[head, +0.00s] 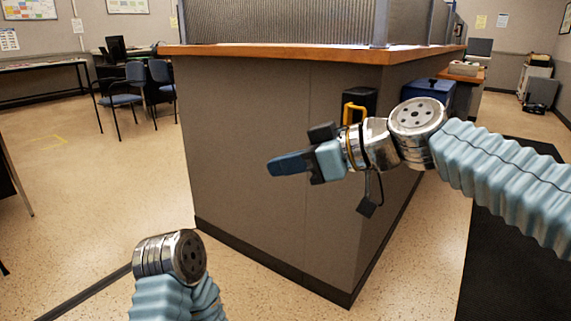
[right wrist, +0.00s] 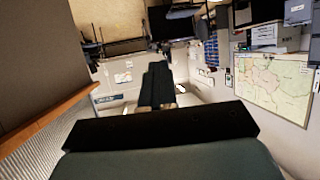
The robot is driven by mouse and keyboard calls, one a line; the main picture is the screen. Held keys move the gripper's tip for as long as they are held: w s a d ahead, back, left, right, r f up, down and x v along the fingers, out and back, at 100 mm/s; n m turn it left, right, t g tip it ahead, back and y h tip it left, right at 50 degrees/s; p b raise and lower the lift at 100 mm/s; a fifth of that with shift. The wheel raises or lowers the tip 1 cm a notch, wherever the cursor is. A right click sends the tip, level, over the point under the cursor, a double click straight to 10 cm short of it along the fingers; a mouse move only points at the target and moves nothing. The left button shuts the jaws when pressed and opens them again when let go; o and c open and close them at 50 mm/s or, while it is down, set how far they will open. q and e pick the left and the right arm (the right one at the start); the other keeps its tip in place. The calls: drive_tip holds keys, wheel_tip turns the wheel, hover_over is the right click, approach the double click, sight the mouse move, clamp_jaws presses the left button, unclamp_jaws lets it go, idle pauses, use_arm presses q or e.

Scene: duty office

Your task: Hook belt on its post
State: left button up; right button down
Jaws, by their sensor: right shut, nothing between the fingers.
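I cannot make out the belt or its post in either view. My right gripper (head: 278,165) reaches in from the right in the head view, its blue fingers pointing left in front of the counter's grey side. The fingers are shut and nothing shows between them. In the right wrist view the dark fingers (right wrist: 157,84) also lie together, with the room upside down beyond them. Only a silver joint and sleeve of my left arm show at the bottom left of the head view; its gripper is outside the picture.
A grey counter (head: 250,150) with a wooden top stands close in front. Behind my right arm are a black object with a yellow part (head: 352,111) and a blue bin (head: 430,90). Blue chairs (head: 120,98) stand back left. A dark mat (head: 500,240) lies at right. The left floor is open.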

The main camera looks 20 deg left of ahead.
idle(0.5)
drive_tip(key=c, duration=1.2)
unclamp_jaws()
drive_tip(key=v, duration=1.3)
drive_tip(key=shift+d+b, duration=0.3)
drive_tip(key=shift+d, duration=0.1)
